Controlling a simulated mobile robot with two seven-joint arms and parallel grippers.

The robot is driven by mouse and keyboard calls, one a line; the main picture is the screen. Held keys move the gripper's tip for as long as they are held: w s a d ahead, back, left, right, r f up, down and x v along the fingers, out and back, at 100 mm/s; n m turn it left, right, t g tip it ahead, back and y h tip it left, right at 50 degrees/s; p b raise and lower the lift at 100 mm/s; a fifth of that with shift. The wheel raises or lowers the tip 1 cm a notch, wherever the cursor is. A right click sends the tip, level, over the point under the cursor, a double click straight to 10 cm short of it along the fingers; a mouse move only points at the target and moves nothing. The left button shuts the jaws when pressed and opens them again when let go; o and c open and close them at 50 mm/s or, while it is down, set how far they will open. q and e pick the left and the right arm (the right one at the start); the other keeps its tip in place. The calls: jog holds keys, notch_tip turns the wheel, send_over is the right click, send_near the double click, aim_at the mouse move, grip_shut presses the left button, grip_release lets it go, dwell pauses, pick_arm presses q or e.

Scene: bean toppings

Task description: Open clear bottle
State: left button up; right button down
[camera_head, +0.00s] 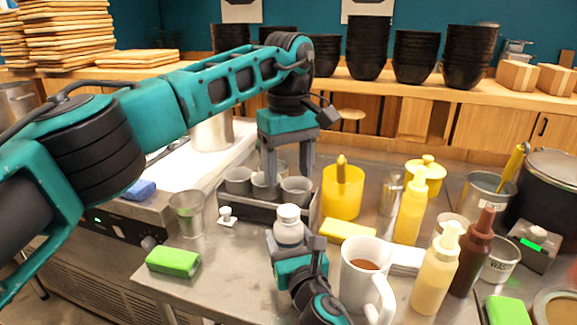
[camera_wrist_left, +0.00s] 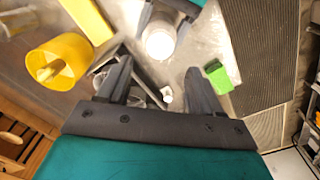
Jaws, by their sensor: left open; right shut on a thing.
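A small pale bottle with a white top (camera_head: 289,213) stands upright near the middle of the metal counter. My right gripper (camera_head: 295,245) is shut on its body from the front. The top stays clear of the fingers. In the left wrist view the bottle (camera_wrist_left: 159,43) is seen from above, at the top, between the right gripper's dark fingers. My left gripper (camera_head: 288,176) is open and empty, pointing down above and behind the bottle. Its two fingers (camera_wrist_left: 157,75) are spread apart in the left wrist view, with the bottle beyond their tips. I cannot tell whether the top is loose.
A dark holder with metal cups (camera_head: 265,187) is behind the bottle. A small white piece (camera_head: 226,214) lies to the left. A green sponge (camera_head: 173,262), a white mug (camera_head: 364,275), a yellow sponge (camera_head: 347,230) and squeeze bottles (camera_head: 435,270) surround the area.

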aim_at(288, 210)
pick_arm(q)
jog(key=m, duration=0.5)
jog(key=shift+m, duration=0.3)
jog(key=m, duration=0.3)
jog(key=shift+f+m, duration=0.1)
jog(key=shift+m, duration=0.2)
jog(key=shift+f, duration=3.95)
jog(key=shift+c, duration=0.2)
